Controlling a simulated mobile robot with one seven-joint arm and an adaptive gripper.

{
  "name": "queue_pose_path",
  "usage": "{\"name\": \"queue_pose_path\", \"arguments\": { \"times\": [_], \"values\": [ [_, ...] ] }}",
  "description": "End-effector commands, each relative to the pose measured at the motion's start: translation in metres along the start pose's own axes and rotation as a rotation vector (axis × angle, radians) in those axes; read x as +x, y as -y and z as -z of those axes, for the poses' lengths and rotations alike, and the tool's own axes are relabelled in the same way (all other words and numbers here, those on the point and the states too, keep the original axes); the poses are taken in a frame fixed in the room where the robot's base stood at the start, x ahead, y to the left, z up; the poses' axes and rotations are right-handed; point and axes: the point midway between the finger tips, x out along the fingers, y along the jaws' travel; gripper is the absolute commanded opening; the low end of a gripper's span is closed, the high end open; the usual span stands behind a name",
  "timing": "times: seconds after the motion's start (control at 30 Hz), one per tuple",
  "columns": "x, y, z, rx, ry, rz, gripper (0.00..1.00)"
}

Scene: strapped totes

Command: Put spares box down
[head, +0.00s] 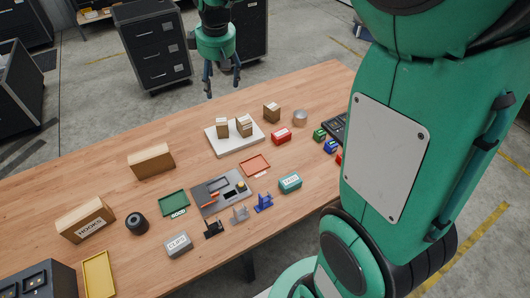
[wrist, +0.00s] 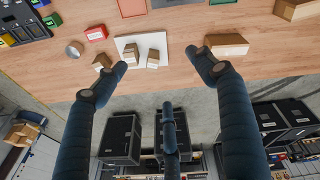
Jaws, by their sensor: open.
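My gripper (head: 222,84) is open and empty, with its fingers spread, above and beyond the table's far edge. In the wrist view the gripper (wrist: 155,68) has nothing between its fingers. No label reading spares is legible, so I cannot tell which box is the spares box. Two small cardboard boxes, one on the left (head: 222,129) and one on the right (head: 244,127), stand on a white board (head: 226,148). Another cardboard box (head: 271,112) stands on the wood just right of the board. A larger cardboard box (head: 151,162) lies left of the board.
The wooden table (head: 300,90) also holds a HOOKS box (head: 86,219), a CLIPS box (head: 178,245), a teal box (head: 290,183), a red box (head: 281,136), a green tray (head: 173,204) and a grey tool tray (head: 220,191). Black cabinets (head: 152,45) stand on the floor beyond.

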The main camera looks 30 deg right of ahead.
Motion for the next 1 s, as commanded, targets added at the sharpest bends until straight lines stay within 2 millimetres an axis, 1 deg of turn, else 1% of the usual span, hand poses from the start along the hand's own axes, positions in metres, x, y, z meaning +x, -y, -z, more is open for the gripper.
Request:
{"name": "queue_pose_path", "arguments": {
  "times": [0.03, 0.2, 0.5, 0.73, 1.0],
  "values": [
    [-0.011, 0.008, -0.008, 0.018, -0.009, -0.006, 0.7],
    [-0.041, 0.033, -0.035, 0.09, -0.035, -0.022, 0.7],
    [-0.081, 0.079, -0.085, 0.216, -0.084, -0.043, 0.7],
    [-0.101, 0.114, -0.126, 0.312, -0.124, -0.055, 0.7],
    [-0.113, 0.155, -0.176, 0.424, -0.173, -0.063, 0.7]
  ]
}}
